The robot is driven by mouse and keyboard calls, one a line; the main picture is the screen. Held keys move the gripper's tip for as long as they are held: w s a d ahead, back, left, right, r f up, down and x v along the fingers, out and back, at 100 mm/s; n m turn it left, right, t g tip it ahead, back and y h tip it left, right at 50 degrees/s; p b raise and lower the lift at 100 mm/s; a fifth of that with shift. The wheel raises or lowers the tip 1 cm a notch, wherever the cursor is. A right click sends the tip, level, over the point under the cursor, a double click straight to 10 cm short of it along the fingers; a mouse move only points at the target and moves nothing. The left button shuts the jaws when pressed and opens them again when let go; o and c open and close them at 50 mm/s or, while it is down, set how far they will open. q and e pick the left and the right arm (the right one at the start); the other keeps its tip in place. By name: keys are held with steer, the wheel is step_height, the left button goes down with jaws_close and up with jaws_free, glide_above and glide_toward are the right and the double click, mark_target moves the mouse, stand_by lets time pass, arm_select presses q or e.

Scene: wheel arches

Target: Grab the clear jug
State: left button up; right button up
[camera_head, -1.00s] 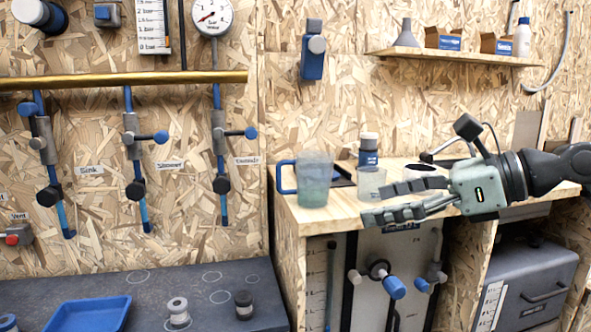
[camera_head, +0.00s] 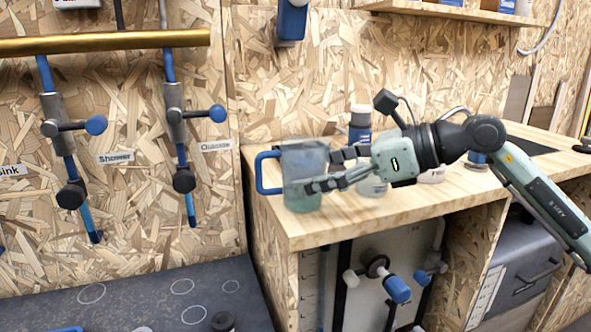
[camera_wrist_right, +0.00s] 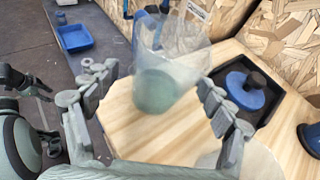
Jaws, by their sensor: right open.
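The clear jug (camera_head: 302,189) stands upright on the wooden counter, near its left end. Its blue handle (camera_head: 263,174) points left, away from my right gripper. My right gripper (camera_head: 319,170) is open and comes from the right, with its fingertips at the jug's right side in the head view. In the right wrist view the jug (camera_wrist_right: 165,85) stands between and just beyond the spread fingers (camera_wrist_right: 145,95). I cannot tell whether a finger touches it.
A blue-labelled bottle (camera_head: 359,127) and a clear beaker (camera_head: 371,183) stand close behind and beside my right gripper. A dark tray with a blue lidded item (camera_wrist_right: 245,90) lies right of the jug in the wrist view. The counter's front strip (camera_head: 420,197) is clear.

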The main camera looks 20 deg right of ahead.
mark_target(301, 174)
steer(key=shift+x, duration=1.55)
arm_select(q)
step_height(301, 174, down, 2)
steer(key=shift+f, duration=0.1)
arm_select(e)
steer(key=shift+d+r, duration=0.1)
steer(key=shift+c, duration=0.6)
steer(key=c, duration=1.2)
steer(key=shift+r, duration=0.15)
